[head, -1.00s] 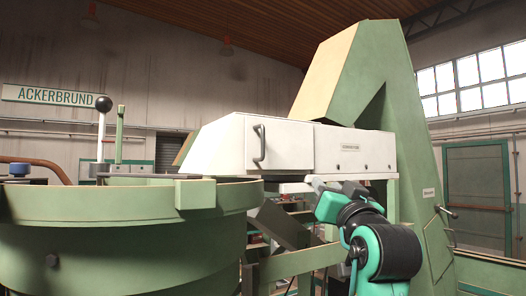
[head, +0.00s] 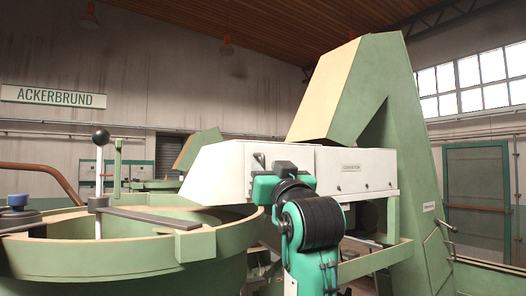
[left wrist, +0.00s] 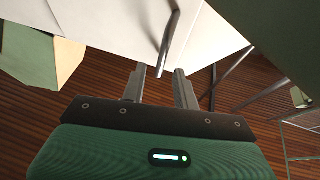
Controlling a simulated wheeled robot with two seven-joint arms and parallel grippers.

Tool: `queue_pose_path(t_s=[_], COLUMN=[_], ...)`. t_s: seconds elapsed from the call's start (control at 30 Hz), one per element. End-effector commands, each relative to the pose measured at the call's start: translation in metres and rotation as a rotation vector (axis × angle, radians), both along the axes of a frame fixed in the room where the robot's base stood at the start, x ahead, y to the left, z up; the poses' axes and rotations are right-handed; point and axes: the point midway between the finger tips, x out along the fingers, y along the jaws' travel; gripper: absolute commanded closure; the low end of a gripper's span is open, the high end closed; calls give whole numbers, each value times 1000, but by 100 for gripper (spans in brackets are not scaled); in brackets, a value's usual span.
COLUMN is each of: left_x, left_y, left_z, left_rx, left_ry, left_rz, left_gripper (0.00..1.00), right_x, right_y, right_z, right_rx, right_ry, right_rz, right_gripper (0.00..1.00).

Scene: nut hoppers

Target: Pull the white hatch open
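The white hatch (head: 292,153) is a flat panel on the side of the white housing, and it looks closed. Its grey bar handle (head: 259,159) is mostly hidden behind my left arm in the head view. In the left wrist view the handle (left wrist: 169,40) runs down from the white panel, its near end close to the gap between the fingertips. My left gripper (left wrist: 159,73) is open and empty, with one finger on either side of the handle's line. I cannot tell whether it touches the handle. My right gripper is not in view.
A round green bowl (head: 100,262) stands at the left, with a lever with a black knob (head: 100,136) above it. A tall green chute (head: 410,150) rises behind the housing at right. A green frame rail (head: 372,262) runs below the housing.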

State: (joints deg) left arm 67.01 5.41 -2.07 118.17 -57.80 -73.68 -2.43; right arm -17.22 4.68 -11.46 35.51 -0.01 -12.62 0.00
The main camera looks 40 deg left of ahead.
Motion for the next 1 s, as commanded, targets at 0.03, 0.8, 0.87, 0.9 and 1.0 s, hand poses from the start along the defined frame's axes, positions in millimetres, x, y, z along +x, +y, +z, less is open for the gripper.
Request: queue_pose_path(t_s=[0.03, 0.8, 0.87, 0.9, 1.0], left_x=[3, 15, 15, 16, 15], left_y=[8, 29, 29, 29, 29], left_z=[7, 13, 13, 13, 13], left_rx=[1, 0, 1, 1, 1], left_ry=[2, 0, 1, 1, 1], left_rz=[4, -1, -1, -1, -1], left_gripper=[70, 99, 100, 100, 100], right_x=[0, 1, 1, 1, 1], right_y=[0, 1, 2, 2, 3], right_z=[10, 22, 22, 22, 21], right_rx=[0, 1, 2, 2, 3], right_ry=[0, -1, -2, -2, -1], right_rz=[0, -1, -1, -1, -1], right_gripper=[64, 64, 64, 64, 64])
